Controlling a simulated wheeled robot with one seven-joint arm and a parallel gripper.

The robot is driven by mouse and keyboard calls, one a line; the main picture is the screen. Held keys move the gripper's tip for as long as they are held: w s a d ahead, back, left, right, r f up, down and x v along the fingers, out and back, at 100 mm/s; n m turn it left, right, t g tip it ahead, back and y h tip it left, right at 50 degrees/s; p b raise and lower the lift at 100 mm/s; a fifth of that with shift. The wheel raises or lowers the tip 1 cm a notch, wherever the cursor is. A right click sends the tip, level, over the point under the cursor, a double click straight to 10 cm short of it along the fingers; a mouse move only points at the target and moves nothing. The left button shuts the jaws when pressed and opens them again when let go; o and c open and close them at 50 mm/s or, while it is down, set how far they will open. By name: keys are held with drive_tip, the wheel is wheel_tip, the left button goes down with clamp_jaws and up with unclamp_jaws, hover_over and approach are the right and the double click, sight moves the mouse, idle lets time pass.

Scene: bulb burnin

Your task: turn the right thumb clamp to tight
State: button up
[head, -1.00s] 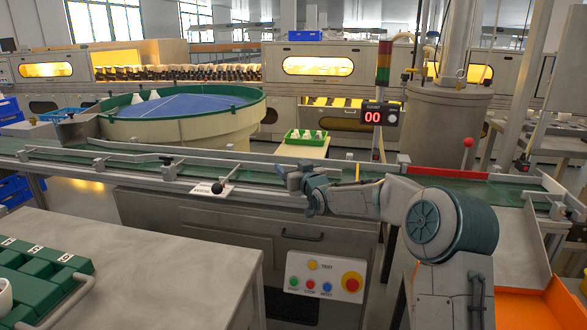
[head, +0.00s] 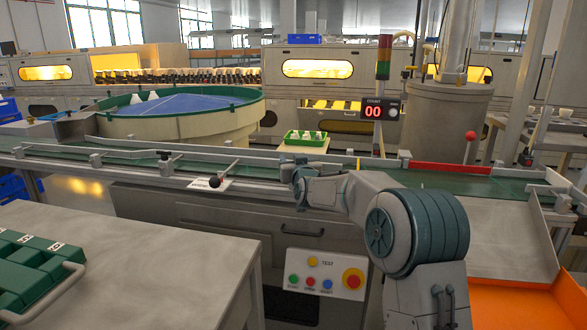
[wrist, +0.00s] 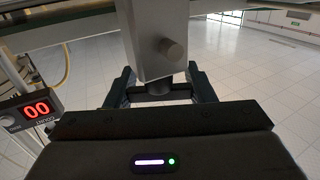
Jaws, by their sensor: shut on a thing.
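The right thumb clamp (wrist: 158,88) shows in the wrist view as a dark round knob under a grey bracket (wrist: 158,35). My gripper (wrist: 160,84) has one finger on each side of this knob and is shut on it. The knob's far side and its turn mark are hidden, so I cannot tell how tight it is. In the head view my gripper (head: 299,178) is at the near rail of the conveyor, and my own wrist hides most of the clamp.
A black-balled lever (head: 214,182) stands left of my gripper on the rail. Below are a button panel (head: 325,275) and a drawer handle. The counter (head: 372,111) reads 00. A green-rimmed round table (head: 180,112) is behind the conveyor.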

drive_tip(key=shift+r+m+h+p, duration=0.2)
drive_tip(key=shift+m+h+p, duration=0.35)
drive_tip(key=shift+h, duration=0.35)
drive_tip(key=m+h+p, duration=0.1)
drive_tip(key=h+p, duration=0.1)
drive_tip(key=p, duration=0.1)
drive_tip(key=shift+d+r+m+p, duration=0.1)
drive_tip(key=shift+r+m+p, duration=0.05)
drive_tip(key=shift+m+p, duration=0.15)
drive_tip(key=shift+d+m+h+p, duration=0.1)
drive_tip(key=shift+m+h+p, duration=0.35)
drive_tip(key=shift+h+p, duration=0.6)
drive_tip(key=shift+d+m+h+p, duration=0.15)
drive_tip(key=shift+m+h+p, duration=0.45)
drive_tip(key=shift+p, duration=0.6)
drive_tip(key=shift+d+f+h+p, duration=0.1)
drive_tip(key=shift+f+h+p, duration=0.2)
drive_tip(key=shift+h+p, duration=0.1)
drive_tip(key=o, duration=1)
